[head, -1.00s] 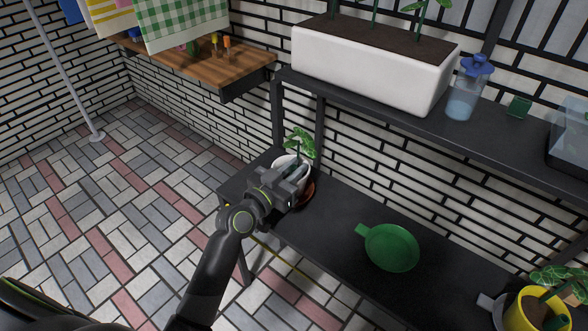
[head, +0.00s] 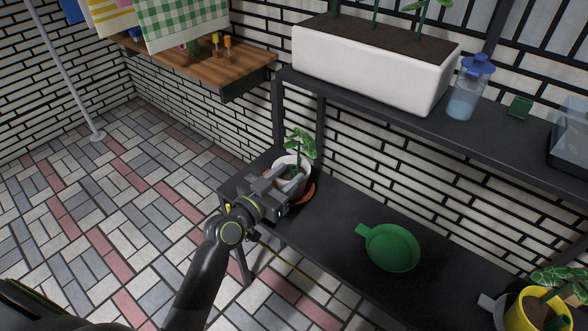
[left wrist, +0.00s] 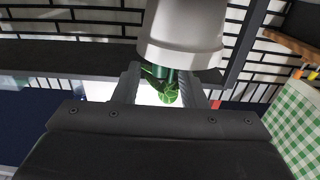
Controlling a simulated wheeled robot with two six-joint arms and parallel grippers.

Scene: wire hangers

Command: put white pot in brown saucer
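The white pot (head: 291,162) with a leafy green plant is upright on the left end of the low black shelf. The brown saucer (head: 309,190) shows around its right and front sides, and the pot appears to stand in it; its base is hidden behind my gripper. My left gripper (head: 283,178) is in front of the pot, fingers spread. In the left wrist view, which is upside down, the pot (left wrist: 183,35) is just beyond the open fingers (left wrist: 165,80), with nothing clamped between them. My right gripper is out of view.
A green saucer (head: 391,247) with a handle lies on the low shelf (head: 345,225). A yellow pot (head: 528,311) stands at the right end. The upper shelf holds a white planter (head: 370,68) and a blue-capped bottle (head: 468,92). The shelf between the saucers is clear.

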